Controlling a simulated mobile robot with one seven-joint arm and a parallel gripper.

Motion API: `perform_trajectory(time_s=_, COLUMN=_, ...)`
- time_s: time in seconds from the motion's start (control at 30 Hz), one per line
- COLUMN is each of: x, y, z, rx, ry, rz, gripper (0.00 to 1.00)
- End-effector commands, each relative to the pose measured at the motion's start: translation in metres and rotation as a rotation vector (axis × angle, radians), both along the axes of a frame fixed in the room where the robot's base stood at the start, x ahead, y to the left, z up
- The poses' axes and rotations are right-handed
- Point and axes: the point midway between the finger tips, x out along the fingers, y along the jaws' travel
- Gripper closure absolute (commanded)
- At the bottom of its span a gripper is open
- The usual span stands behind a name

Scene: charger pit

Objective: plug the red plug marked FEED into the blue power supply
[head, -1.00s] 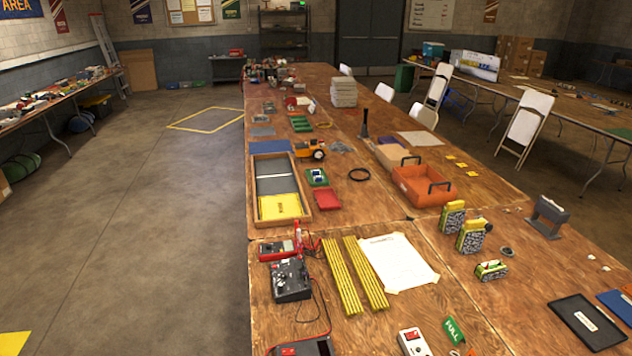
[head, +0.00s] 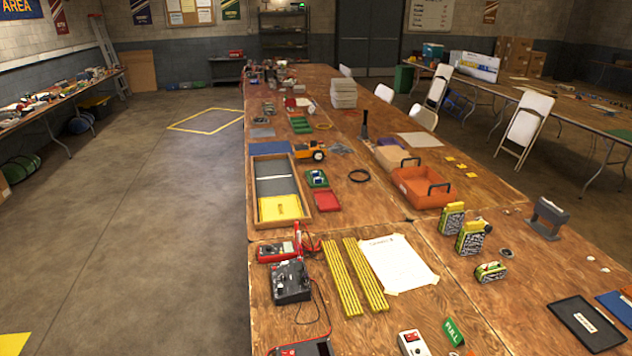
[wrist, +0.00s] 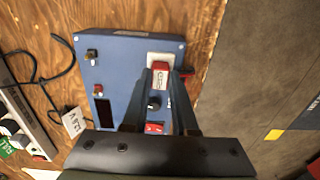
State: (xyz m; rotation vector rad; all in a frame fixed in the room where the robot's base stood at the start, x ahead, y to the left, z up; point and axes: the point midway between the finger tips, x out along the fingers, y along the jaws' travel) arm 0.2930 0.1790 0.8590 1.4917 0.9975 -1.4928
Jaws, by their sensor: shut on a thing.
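The blue power supply (wrist: 122,75) lies below my gripper in the wrist view, on the wooden table near its edge. It carries two terminal posts at its left, a dark display, a knob and a red switch (wrist: 155,128). My gripper (wrist: 160,72) is shut on the red plug (wrist: 160,66), over a white panel (wrist: 166,58) at the supply's upper right. The plug's lettering is too small to read. I cannot tell whether its prongs are in the panel or just above it. Neither gripper nor supply shows clearly in the head view.
A lettered tag (wrist: 74,122) and a black cable lie left of the supply. A dark strip (wrist: 22,115) with white pieces is farther left. The floor (wrist: 270,75) lies beyond the table edge. In the head view, meters (head: 291,283) and yellow sticks (head: 342,278) lie on the table.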

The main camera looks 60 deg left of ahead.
Motion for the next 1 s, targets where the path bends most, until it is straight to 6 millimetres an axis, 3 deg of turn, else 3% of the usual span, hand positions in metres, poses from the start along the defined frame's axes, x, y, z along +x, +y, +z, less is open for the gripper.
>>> perform_trajectory(time_s=0.87, x=0.0005, y=0.0005, z=-0.0045, rx=0.001, ry=-0.002, rz=0.000, gripper=1.00)
perform_trajectory(time_s=0.9, x=0.0005, y=0.0005, z=-0.0045, rx=0.001, ry=-0.002, rz=0.000, gripper=0.72)
perform_trajectory(time_s=1.0, x=0.0005, y=0.0004, z=-0.0045, rx=0.001, ry=-0.002, rz=0.000, gripper=0.54)
